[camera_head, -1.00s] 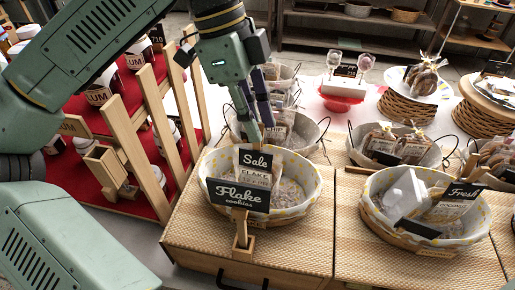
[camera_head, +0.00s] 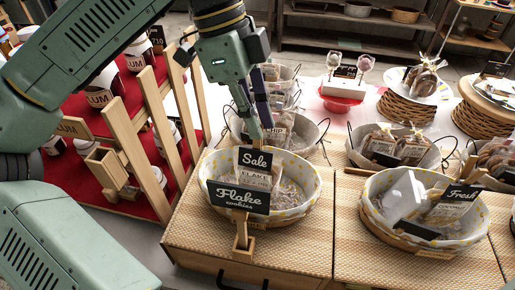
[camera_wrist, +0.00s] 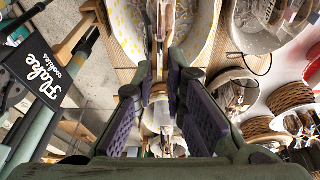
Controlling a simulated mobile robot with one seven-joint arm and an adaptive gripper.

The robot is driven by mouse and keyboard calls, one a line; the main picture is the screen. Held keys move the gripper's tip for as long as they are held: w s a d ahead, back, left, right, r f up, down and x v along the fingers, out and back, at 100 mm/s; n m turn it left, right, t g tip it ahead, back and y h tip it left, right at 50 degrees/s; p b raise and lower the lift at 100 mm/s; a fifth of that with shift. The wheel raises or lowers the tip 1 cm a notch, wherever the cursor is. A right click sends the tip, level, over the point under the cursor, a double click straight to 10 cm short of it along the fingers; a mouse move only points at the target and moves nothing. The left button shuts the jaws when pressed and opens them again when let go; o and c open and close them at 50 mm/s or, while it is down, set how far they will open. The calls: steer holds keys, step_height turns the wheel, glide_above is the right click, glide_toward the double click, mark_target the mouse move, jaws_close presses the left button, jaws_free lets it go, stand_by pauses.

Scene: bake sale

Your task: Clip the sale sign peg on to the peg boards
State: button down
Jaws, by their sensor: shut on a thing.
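The small black "Sale" sign (camera_head: 255,160) hangs below my gripper (camera_head: 262,122) in the head view. My gripper is shut on its pale wooden peg (camera_head: 254,135). The sign looks upright, above and slightly behind the black "Flake cookies" board (camera_head: 239,198), with a small gap between them in the picture. That board stands on a wooden holder (camera_head: 241,243) at the front of the basket. In the wrist view, the two purple-padded fingers (camera_wrist: 160,95) point ahead with a thin pale piece between them. The "Flake cookies" board (camera_wrist: 52,75) shows at the left. The peg's exact grip is hard to see.
A lined basket (camera_head: 310,190) with a cookie bag sits right behind the board. Another basket with a "Fresh" board (camera_head: 462,196) stands to the right. A wooden rack (camera_head: 135,140) with red shelves and jars rises close on the left. Woven mat (camera_head: 300,245) lies bare between baskets.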

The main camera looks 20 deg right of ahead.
step_height(320, 180, up, 5)
steer(key=p, duration=0.3)
steer(key=shift+r, duration=0.2)
steer(key=shift+s+f, duration=0.1)
stand_by(0.5)
